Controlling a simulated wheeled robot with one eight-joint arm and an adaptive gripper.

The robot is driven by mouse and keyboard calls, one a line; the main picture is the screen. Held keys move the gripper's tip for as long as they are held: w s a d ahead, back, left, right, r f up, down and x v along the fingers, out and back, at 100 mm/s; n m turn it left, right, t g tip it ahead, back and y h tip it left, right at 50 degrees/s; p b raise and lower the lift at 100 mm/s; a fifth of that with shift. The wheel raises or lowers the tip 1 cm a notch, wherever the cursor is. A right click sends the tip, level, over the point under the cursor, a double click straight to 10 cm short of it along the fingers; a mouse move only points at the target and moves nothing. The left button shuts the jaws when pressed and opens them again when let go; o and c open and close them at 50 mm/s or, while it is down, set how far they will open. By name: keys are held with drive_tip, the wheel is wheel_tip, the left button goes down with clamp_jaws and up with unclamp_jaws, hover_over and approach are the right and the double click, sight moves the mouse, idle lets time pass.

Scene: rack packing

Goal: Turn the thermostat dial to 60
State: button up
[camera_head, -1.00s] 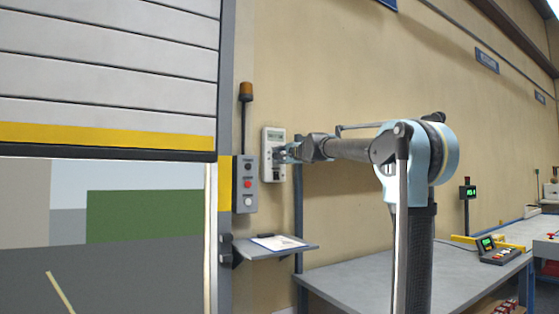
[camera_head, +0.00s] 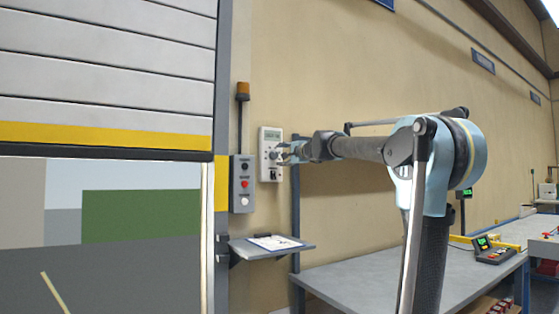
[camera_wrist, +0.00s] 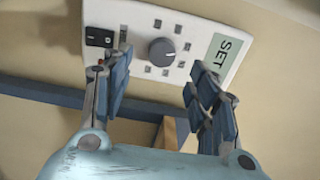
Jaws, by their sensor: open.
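The thermostat (camera_head: 264,168) is a white wall panel in the head view. It has a small greenish display (camera_head: 272,136) whose value is too small to read. In the wrist view the panel is seen turned, with a round grey dial (camera_wrist: 162,51) ringed by small square marks. In the head view my gripper (camera_head: 284,153) is just right of the dial.
A black rocker switch (camera_wrist: 99,37) sits beside the dial on the panel. A grey push-button box (camera_head: 242,184) is left of the thermostat. A small shelf with a clipboard (camera_head: 274,242) is below. A workbench (camera_head: 380,280) stands at lower right.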

drive_tip(key=shift+v, duration=2.9)
drive_tip(key=shift+f, duration=0.1)
drive_tip(key=s+d+f+n+g+h, duration=0.1)
drive_tip(key=s+d+f+n+g, duration=0.15)
drive_tip(key=s+f, duration=0.65)
drive_tip(key=s+d+f+n+g+h, duration=0.1)
drive_tip(key=s+f+n+g, duration=0.3)
drive_tip(key=f, duration=0.9)
drive_tip(key=s+d+f+n+g, duration=0.1)
drive_tip(key=s+f+n, duration=0.2)
drive_tip(key=s+f, duration=0.6)
drive_tip(key=s+d+f+g+h, duration=0.1)
drive_tip(key=s+d+f, duration=0.4)
drive_tip(key=f, duration=0.5)
drive_tip(key=s+d+f+n+g+h, duration=0.1)
drive_tip(key=s+d+f+g+h, duration=0.1)
drive_tip(key=s+d+f+h, duration=0.2)
drive_tip(key=s+d+f+n+g+h, duration=0.1)
drive_tip(key=s+d+f+g+h, duration=0.1)
drive_tip(key=s+d+f, duration=0.5)
drive_tip(key=s+f+h, duration=0.1)
drive_tip(key=s+f, duration=0.3)
drive_tip(key=f, duration=0.4)
drive_tip(key=shift+s+f, duration=0.35)
drive_tip(key=shift+s, duration=0.05)
drive_tip(key=shift+d, duration=0.15)
